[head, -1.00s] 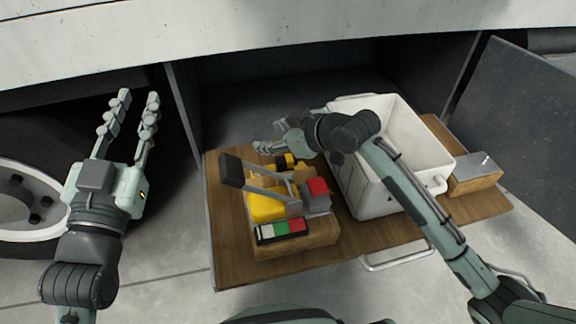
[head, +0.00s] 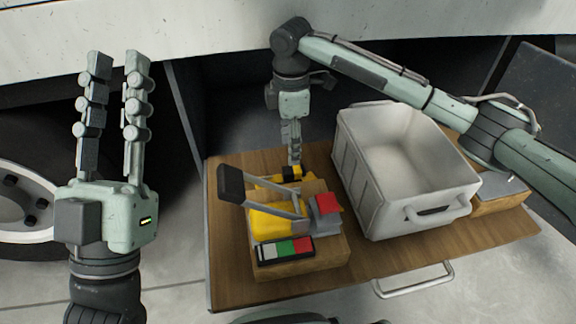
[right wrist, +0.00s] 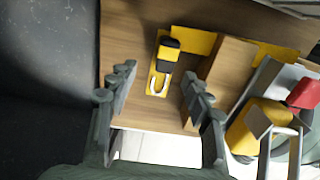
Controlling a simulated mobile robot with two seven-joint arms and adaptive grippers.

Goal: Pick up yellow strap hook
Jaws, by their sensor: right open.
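The yellow strap hook (right wrist: 164,62), with a black middle and a pale curved hook end, lies on the wooden drawer board behind the wooden box. In the head view its black and yellow part (head: 291,180) shows just below my right gripper (head: 294,158). My right gripper points down from above. In the right wrist view its fingers (right wrist: 157,82) are open and spread to either side of the hook, with nothing held. I cannot tell how high the fingertips are above the board. My left gripper (head: 117,62) is open and empty at the left, fingers pointing up.
A wooden box (head: 300,267) holding a yellow tool with a grey lever (head: 265,193) stands in front of the hook. A white crate (head: 365,195) stands to the right. The drawer compartment's dark left wall (head: 189,130) rises beside the board.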

